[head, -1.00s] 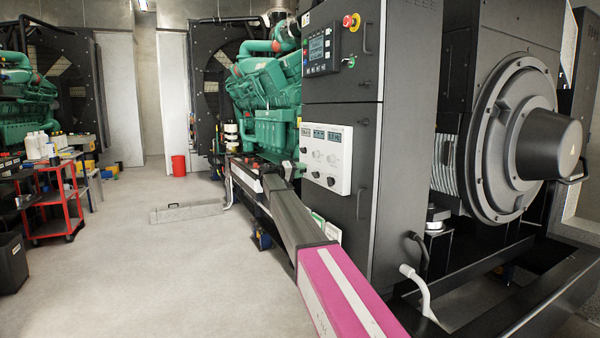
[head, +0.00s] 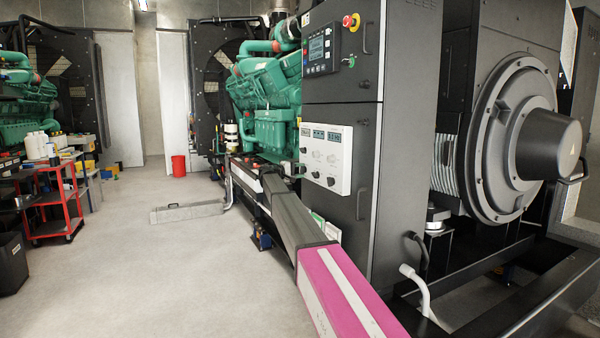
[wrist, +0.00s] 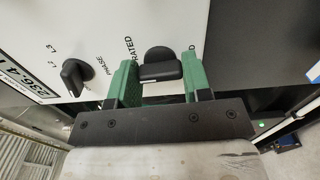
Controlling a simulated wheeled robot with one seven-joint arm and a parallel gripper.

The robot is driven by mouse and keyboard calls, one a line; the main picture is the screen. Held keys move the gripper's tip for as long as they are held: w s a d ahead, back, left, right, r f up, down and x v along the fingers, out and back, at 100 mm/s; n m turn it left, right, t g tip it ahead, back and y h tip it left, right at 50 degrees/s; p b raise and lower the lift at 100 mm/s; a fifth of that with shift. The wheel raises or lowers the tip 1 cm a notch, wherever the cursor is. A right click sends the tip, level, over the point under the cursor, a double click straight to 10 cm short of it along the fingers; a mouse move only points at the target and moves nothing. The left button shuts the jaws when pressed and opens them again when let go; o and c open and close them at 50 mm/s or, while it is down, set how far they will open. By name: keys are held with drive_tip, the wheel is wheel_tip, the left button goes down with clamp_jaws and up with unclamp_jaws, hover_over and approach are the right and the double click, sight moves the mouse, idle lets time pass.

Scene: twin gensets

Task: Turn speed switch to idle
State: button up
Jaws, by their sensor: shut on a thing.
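In the wrist view my gripper (wrist: 159,76) has its two green fingers on either side of a black knob (wrist: 160,65) on a white panel, shut on it. The word RATED is printed just left of this knob, and a label on its right is mostly covered by a finger. The knob's exact setting is hard to read. In the head view the white control panel (head: 346,163) with displays and knobs is on the dark cabinet. My gripper cannot be made out in the head view.
Left of the held knob is a black PHASE knob (wrist: 77,75), with a numeric display (wrist: 17,84) beyond it. A red emergency stop (head: 351,22) sits higher on the cabinet (head: 400,170). A red cart (head: 52,205) stands left; the floor between is mostly open.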

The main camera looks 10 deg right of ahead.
drive_tip(key=n, duration=0.5)
drive_tip(key=shift+n, duration=0.3)
idle(0.4)
drive_tip(key=o, duration=0.9)
drive_tip(key=v, duration=1)
drive_tip(key=shift+s+a, duration=0.15)
drive_tip(key=shift+a, duration=0.25)
